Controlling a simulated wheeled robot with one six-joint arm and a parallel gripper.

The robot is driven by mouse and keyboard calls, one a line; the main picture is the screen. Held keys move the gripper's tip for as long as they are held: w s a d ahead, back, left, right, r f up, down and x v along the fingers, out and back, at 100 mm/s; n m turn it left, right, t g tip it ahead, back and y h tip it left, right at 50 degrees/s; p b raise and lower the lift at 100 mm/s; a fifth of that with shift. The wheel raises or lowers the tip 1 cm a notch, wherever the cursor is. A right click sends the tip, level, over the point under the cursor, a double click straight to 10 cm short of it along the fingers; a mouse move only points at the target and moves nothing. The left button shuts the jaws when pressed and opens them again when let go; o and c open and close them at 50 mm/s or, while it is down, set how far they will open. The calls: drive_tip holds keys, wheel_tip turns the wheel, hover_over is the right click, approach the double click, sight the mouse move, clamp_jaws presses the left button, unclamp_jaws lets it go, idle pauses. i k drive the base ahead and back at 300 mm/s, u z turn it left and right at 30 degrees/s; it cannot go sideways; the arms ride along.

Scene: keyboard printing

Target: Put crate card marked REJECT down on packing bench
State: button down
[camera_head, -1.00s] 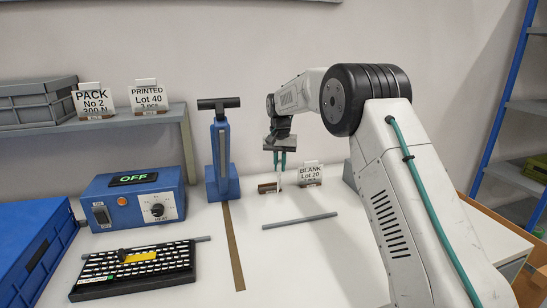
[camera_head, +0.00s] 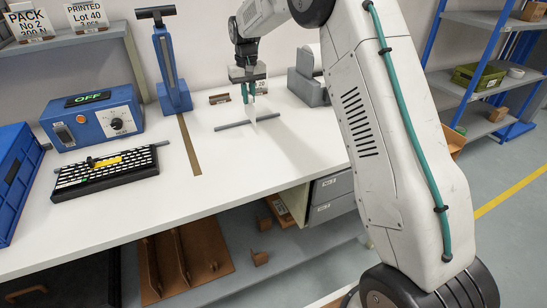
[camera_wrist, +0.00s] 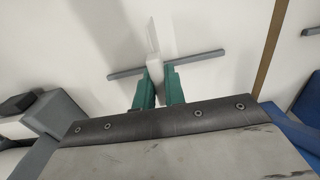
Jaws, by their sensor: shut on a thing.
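My gripper (camera_head: 249,92) is shut on a thin white card (camera_head: 254,112), held by its top tab over the white packing bench (camera_head: 130,212). The card is turned almost edge-on, so its marking cannot be read. In the wrist view the card (camera_wrist: 152,38) hangs between the green fingers (camera_wrist: 157,88), above the bench and close to a grey bar (camera_wrist: 125,73). I cannot tell whether its lower edge touches the bench. A small brown card holder (camera_head: 219,99) stands behind and left of the gripper with no card showing in it.
The Lot 20 card (camera_head: 262,86) is partly hidden behind my gripper. A blue press (camera_head: 172,75), a blue control box (camera_head: 95,122) reading OFF and a keyboard (camera_head: 106,174) stand to the left. A grey block (camera_head: 307,80) is at the right. The bench front is clear.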

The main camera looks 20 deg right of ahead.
sight(284, 156)
drive_tip(key=z, duration=2.7)
drive_tip(key=k, duration=0.85)
drive_tip(key=u, duration=1.7)
drive_tip(key=i, duration=0.5)
drive_tip(key=z, duration=0.1)
